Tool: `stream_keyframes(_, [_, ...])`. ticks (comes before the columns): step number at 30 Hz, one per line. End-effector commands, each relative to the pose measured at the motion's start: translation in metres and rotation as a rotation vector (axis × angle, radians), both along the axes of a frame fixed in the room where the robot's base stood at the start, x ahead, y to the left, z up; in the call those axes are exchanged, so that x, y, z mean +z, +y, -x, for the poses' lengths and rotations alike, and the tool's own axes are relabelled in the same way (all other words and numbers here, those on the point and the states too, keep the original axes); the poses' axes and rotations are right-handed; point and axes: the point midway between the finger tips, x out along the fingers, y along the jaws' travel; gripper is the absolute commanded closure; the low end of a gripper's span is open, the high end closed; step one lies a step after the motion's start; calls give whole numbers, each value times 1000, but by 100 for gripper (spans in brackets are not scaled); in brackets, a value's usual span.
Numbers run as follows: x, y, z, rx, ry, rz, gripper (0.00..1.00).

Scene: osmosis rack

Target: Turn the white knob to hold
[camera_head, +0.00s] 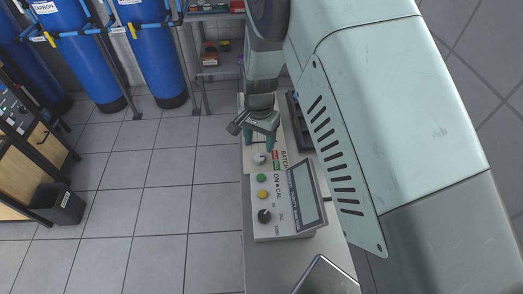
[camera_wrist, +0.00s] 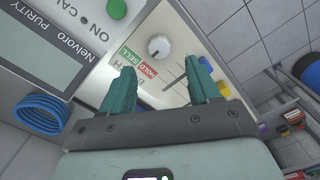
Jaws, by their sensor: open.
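The white knob (camera_wrist: 158,46) is a small round dial on the pale instrument panel, beside a green label and a red HOLD label (camera_wrist: 148,70). In the head view the knob (camera_head: 259,158) sits at the panel's far end. Which way its pointer faces is too small to tell. My gripper (camera_wrist: 160,66) has two teal fingers, apart and with nothing between them. The knob shows just beyond the fingertips in the wrist view, roughly centred between them. In the head view my gripper (camera_head: 260,148) points down close to the knob; contact is not visible.
A green button (camera_head: 261,178), a yellow button (camera_head: 262,194) and a black knob (camera_head: 264,216) line the same panel, beside a grey display (camera_head: 306,192). A blue coil (camera_wrist: 41,113) lies near the instrument. Open tiled floor (camera_head: 165,200) is to the left.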

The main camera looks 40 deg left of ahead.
Motion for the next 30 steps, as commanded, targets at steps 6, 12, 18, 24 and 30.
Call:
stream_keyframes(6, [-41,-1,0,1,2,2,39])
stream_keyframes(12, [-62,-1,0,0,1,1,39])
stream_keyframes(18, [-65,0,0,0,-1,0,39])
stream_keyframes(24, [-65,0,0,0,-1,0,47])
stream_keyframes(30, [-65,-1,0,0,0,0,77])
